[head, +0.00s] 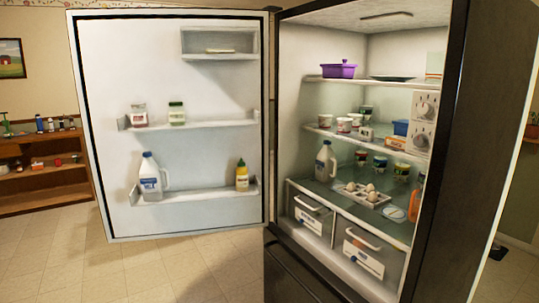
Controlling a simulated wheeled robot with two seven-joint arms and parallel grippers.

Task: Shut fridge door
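The fridge (484,160) stands on the right with its dark side toward me and its lit interior showing. Its door (200,90) is wide open, swung out to the left, with its white inner face toward me. Door shelves hold a white jug (150,178), a yellow bottle (242,175) and two jars (177,113). Neither of my grippers is in view.
Inside the fridge are a purple container (339,70), an egg tray (362,196) and two drawers (368,252). A wooden shelf unit (45,190) stands at the left wall. The tiled floor (170,270) in front of the door is clear.

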